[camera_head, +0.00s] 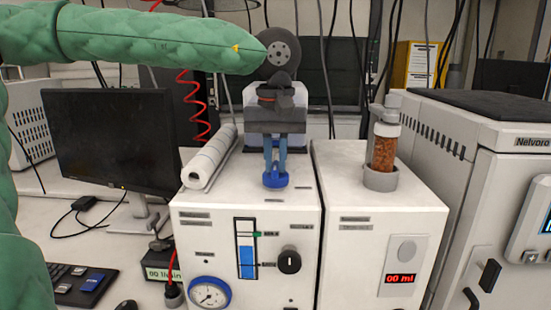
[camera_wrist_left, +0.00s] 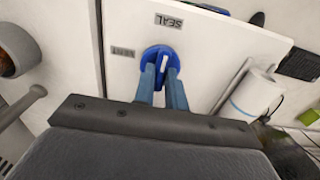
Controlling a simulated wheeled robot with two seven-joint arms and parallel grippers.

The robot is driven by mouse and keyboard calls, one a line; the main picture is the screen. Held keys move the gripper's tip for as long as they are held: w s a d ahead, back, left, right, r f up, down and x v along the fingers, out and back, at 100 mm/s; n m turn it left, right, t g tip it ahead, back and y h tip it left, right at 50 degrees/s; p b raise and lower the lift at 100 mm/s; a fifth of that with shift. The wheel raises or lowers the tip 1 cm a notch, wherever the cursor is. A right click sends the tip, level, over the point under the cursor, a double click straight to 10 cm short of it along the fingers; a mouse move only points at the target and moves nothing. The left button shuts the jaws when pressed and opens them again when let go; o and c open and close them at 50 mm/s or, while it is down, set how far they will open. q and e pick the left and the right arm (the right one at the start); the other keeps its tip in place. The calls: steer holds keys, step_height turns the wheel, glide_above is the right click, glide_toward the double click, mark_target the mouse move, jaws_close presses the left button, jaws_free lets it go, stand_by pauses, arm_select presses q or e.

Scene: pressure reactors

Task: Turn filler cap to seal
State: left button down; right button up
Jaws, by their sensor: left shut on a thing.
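The blue filler cap (camera_head: 275,181) sits on top of the left white reactor box (camera_head: 215,208). My left gripper (camera_head: 275,165) points down from above, its two blue fingers shut on the cap. In the left wrist view the cap (camera_wrist_left: 158,53) shows between the fingertips (camera_wrist_left: 161,75), with a white mark running roughly up and down the picture. The SEAL label (camera_wrist_left: 168,20) lies above the cap in that view and the VENT label (camera_wrist_left: 123,51) to its left. The fingers hide part of the cap. My right gripper is not in view.
A white roll (camera_head: 208,158) lies left of the gripper. A glass cylinder with brown filling (camera_head: 383,150) stands on the right box. A monitor (camera_head: 112,140) is at the left, and a large white Nelvoro machine (camera_head: 500,170) at the right. A gauge (camera_head: 209,294) is on the front.

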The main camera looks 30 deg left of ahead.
mark_target(275, 164)
arm_select(q)
steer(key=c, duration=1.4)
jaws_free()
steer(key=shift+c, duration=0.2)
steer(key=shift+r, duration=0.15)
